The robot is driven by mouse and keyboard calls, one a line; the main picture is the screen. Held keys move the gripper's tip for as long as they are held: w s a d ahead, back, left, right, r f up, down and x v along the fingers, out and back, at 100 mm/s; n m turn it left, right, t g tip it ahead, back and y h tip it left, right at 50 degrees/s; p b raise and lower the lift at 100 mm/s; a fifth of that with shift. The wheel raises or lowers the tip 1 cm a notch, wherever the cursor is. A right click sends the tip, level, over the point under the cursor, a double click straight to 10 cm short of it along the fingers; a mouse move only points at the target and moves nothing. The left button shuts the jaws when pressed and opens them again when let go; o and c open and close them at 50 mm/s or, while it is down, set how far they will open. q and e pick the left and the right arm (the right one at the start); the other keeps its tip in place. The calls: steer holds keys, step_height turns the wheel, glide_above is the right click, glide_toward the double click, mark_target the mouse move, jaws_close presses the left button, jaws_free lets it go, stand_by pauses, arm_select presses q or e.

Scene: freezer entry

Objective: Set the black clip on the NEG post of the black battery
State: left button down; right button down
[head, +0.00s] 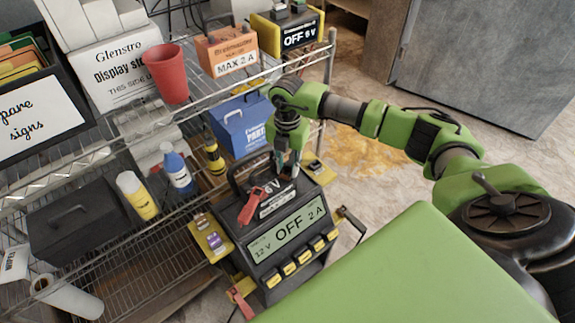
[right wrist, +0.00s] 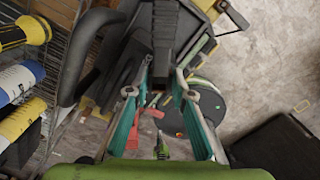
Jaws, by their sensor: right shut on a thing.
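A red clip (head: 251,206) rests to the left of the gripper, at a label marked 6V. I cannot make out the black battery or its NEG post. My left gripper is not in view.
A wire shelf (head: 185,205) at left holds a red cup (head: 166,73), bottles and boxes. A blue parts bin (head: 238,125) stands behind the gripper. Another unit marked OFF 6 V (head: 298,36) is at the back. A yellow-brown spill (head: 365,150) marks the floor at right.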

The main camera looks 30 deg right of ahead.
steer(key=shift+f+b, duration=0.3)
steer(key=shift+f, duration=0.2)
steer(key=c, duration=1.7)
jaws_free()
step_height(320, 180, up, 12)
